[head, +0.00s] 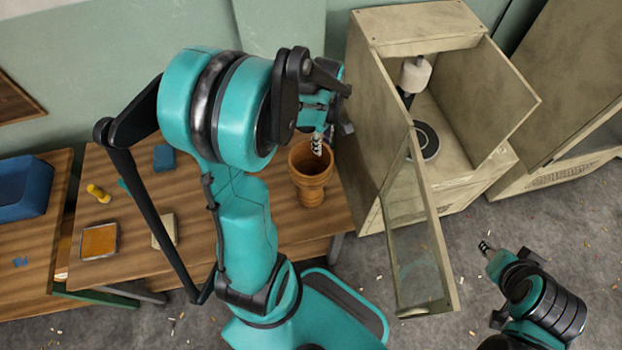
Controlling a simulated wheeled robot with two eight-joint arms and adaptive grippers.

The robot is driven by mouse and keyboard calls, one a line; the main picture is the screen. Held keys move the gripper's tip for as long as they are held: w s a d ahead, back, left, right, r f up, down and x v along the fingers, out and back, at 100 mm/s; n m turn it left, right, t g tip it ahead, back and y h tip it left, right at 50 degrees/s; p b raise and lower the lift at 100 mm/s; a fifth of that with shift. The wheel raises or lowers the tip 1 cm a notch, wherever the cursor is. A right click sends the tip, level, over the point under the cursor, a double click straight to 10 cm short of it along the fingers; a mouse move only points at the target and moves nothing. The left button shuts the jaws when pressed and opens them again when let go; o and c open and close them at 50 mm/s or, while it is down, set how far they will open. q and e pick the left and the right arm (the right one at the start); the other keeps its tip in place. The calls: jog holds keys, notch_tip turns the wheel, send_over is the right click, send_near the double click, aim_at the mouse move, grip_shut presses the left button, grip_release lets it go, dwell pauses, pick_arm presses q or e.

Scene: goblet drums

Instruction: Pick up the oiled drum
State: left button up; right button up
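A brown, goblet-shaped drum (312,192) stands upright on the wooden table near its right end, open mouth up. It is the only drum I can see. My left gripper (322,142) is over the drum's mouth, with a ribbed fingertip at or just inside the rim. Whether it touches the rim is unclear, and my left arm hides part of the hand. My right gripper (487,248) is low at the right, over the floor, far from the drum and with nothing visible in it.
A tall beige cabinet (375,185) with its door open stands right of the table; a white spool-like part and a dark disc are inside. A square orange-filled tray (99,241), a yellow object (98,193), a blue block (164,157) and a blue bin (25,188) lie left.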

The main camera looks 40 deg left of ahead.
aim_at(322, 156)
pick_arm(q)
notch_tip(322, 156, down, 4)
jog(key=shift+w+f+b, duration=0.1)
jog(key=shift+f+b, duration=0.1)
jog(key=shift+b, duration=0.65)
jog(key=shift+d+r, duration=0.1)
jog(key=shift+c, duration=0.4)
grip_shut()
